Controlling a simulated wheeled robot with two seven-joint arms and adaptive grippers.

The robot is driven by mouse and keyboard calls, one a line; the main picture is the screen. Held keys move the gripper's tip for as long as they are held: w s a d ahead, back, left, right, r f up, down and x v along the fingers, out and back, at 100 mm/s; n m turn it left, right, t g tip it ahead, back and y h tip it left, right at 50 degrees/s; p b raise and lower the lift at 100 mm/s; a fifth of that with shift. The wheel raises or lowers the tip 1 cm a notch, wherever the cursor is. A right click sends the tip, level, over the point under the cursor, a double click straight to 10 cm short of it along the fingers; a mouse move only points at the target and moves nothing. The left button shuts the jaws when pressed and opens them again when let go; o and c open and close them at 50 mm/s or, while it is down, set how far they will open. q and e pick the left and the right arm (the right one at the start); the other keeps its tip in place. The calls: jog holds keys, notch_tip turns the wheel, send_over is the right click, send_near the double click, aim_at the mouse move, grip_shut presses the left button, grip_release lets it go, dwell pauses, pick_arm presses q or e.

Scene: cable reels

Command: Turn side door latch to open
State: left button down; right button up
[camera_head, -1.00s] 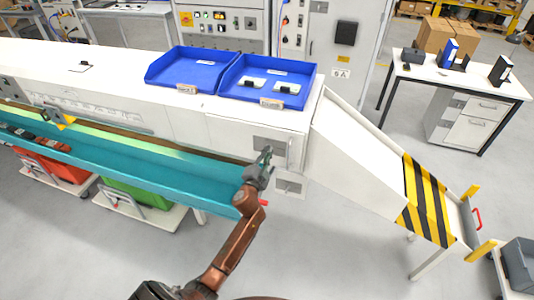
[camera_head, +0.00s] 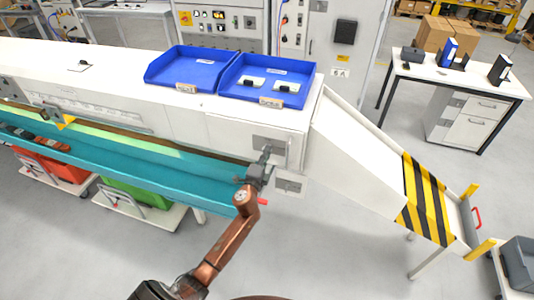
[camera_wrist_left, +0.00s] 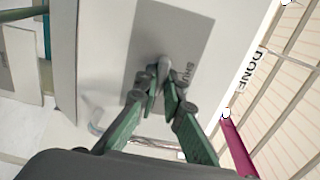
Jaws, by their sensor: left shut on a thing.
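The side door (camera_head: 247,136) is the white front panel at the right end of the long white machine, and it looks closed. A grey latch plate (camera_head: 270,144) sits near its right end. In the left wrist view the plate (camera_wrist_left: 186,28) carries the printed word "SHUT". The small grey latch (camera_wrist_left: 163,69) stands out from the plate between my green fingertips. My left gripper (camera_head: 265,156) is at the latch plate, and in the left wrist view the left gripper (camera_wrist_left: 163,88) is shut on the latch. The fingers hide part of the latch. My right gripper is not in view.
Two blue trays (camera_head: 186,65) stand on the machine top. A white chute (camera_head: 365,150) with a black and yellow striped end slopes away to the right. A teal rail (camera_head: 110,167) runs below the machine front, above carts with red and green bins.

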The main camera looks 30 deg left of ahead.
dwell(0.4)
pick_arm(q)
jog(key=c, duration=2)
grip_release()
jog(key=shift+c, duration=0.2)
jog(key=v, duration=1.2)
